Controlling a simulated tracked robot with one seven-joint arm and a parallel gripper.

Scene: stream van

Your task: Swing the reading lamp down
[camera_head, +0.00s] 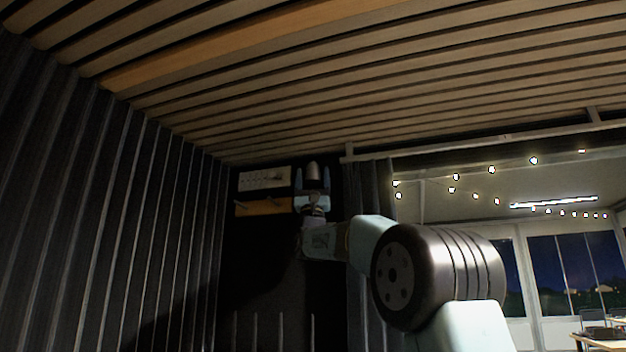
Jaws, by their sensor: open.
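A small rounded brownish thing (313,170), which looks like the head of the reading lamp, shows at the far dark wall. My gripper (313,178) is open, with one blue-grey finger on each side of it. I cannot tell whether the fingers touch it or how deep it sits between them. The lamp's mount and any arm of it are hidden behind my gripper or lost in the dark.
Left of my gripper are a pale panel (264,179) with small dark marks and a wooden rail (262,207). A dark curtain (371,190) hangs to the right. A slatted ceiling (330,75) is above, a ribbed dark wall (75,190) left.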

